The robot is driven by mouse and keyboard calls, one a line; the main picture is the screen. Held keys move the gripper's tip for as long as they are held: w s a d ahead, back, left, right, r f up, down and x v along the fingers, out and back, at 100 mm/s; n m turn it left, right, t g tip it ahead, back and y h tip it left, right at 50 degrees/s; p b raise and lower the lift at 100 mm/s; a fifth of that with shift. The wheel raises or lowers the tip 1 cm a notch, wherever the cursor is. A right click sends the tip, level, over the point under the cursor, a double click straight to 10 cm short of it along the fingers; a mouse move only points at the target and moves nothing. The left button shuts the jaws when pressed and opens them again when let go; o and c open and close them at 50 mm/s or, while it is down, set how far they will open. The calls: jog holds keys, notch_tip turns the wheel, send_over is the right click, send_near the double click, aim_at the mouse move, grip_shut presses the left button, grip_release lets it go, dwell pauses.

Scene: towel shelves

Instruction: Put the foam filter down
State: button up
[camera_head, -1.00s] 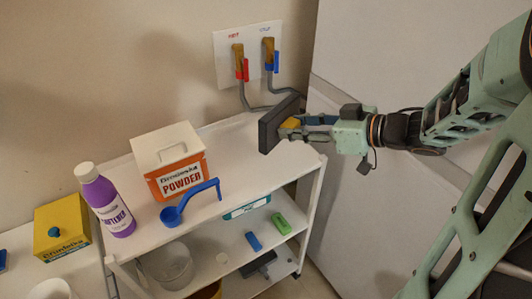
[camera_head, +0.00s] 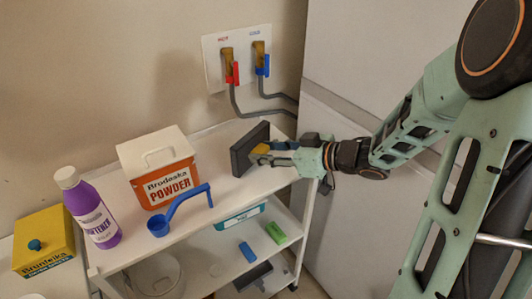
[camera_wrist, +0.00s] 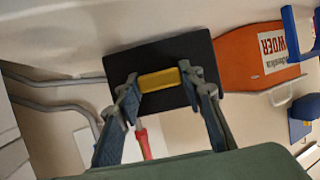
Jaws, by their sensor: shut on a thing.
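The foam filter is a dark grey rectangular slab (camera_head: 248,146) with a yellow grip piece (camera_head: 260,149) on its side. In the head view it is upright at the right end of the shelf unit's white top (camera_head: 222,203). My gripper (camera_head: 265,153) comes from the right and is shut on the yellow piece. In the wrist view the dark slab (camera_wrist: 160,62) lies beyond my gripper (camera_wrist: 160,84), whose fingers are on both ends of the yellow piece. I cannot tell whether the slab's lower edge touches the top.
An orange and white powder box (camera_head: 160,170), a blue scoop (camera_head: 172,220) and a purple softener bottle (camera_head: 90,208) stand left on the top. A yellow box (camera_head: 45,242) is farther left. Red and blue taps (camera_head: 235,70) with grey hoses are on the wall behind.

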jog(key=shift+f, duration=0.2)
jog(key=o, duration=1.2)
jog(key=shift+c, duration=0.2)
jog(key=shift+r, duration=0.15)
jog(key=shift+s+d+r, duration=0.1)
jog(key=shift+d+r, duration=0.1)
jog(key=shift+d, duration=0.05)
jog(key=p+v, duration=0.2)
jog(key=v, duration=0.9)
jog(key=shift+s+d, duration=0.15)
jog(key=shift+s, duration=0.05)
